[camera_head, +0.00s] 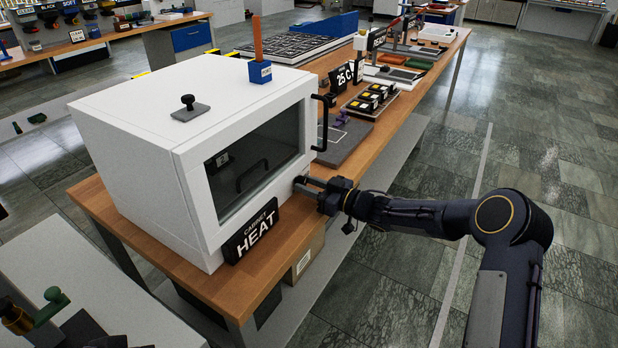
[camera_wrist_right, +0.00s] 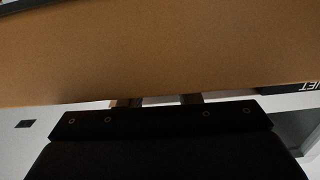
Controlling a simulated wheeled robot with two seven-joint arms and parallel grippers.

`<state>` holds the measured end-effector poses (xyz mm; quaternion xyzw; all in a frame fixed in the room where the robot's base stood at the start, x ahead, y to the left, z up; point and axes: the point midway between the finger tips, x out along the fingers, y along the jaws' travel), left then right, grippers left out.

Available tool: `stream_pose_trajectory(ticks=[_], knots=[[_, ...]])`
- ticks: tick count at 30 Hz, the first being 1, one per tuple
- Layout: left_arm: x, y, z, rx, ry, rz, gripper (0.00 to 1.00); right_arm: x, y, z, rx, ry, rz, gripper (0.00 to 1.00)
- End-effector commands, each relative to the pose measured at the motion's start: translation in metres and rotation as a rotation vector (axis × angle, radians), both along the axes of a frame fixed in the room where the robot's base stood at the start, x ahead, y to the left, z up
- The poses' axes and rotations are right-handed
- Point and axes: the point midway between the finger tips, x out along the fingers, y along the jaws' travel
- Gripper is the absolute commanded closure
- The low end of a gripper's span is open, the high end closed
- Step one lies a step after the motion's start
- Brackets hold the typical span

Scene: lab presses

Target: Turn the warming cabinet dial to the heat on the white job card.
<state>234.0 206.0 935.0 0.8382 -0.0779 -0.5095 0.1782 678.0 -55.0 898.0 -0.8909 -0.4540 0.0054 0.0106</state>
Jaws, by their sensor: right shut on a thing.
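The white warming cabinet (camera_head: 140,135) stands on the wooden bench at the left, with a dark glass door (camera_head: 255,160) and a black handle. My right gripper (camera_head: 303,185) is at the lower right of the cabinet front, shut on the dial, which its fingers mostly hide. The dial's pointer and marks cannot be read. In the right wrist view the dark gripper body (camera_wrist_right: 160,120) covers the bottom, and the fingertips are barely visible. A black "CABINET HEAT" sign (camera_head: 251,231) leans at the cabinet front. I cannot make out the white job card's reading. My left gripper is not in view.
The wooden bench (camera_head: 400,125) runs back to the right. A black "25 C" sign (camera_head: 343,78), a tray of small black and yellow blocks (camera_head: 372,98) and a grey board (camera_head: 345,140) stand beyond the cabinet. Open tiled floor lies to the right.

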Motion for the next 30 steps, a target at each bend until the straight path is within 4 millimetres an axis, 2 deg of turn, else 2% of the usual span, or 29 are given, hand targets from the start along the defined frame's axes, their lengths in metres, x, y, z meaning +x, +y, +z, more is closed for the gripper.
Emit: stream_pose_trajectory(ticks=[1,3,13,14,18,26,30], knots=[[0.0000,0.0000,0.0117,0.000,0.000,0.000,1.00,-0.0002,0.0004,0.0046,0.026,0.041,0.001,0.92],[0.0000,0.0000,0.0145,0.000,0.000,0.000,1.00,0.0001,0.0000,0.0029,0.060,0.085,0.000,0.92],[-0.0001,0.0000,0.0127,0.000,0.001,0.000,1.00,0.0002,-0.0005,-0.0004,0.079,0.108,-0.001,0.92],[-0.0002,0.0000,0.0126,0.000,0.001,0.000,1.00,0.0003,-0.0005,-0.0003,0.079,0.108,-0.001,0.67],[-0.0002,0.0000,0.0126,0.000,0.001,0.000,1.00,0.0002,-0.0004,-0.0004,0.078,0.108,-0.001,0.49],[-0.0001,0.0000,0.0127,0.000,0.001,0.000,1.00,-0.0001,-0.0004,-0.0003,0.078,0.108,0.000,0.48],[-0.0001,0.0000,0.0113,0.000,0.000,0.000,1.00,-0.0052,-0.0083,-0.0009,0.078,0.108,-0.001,0.48]])
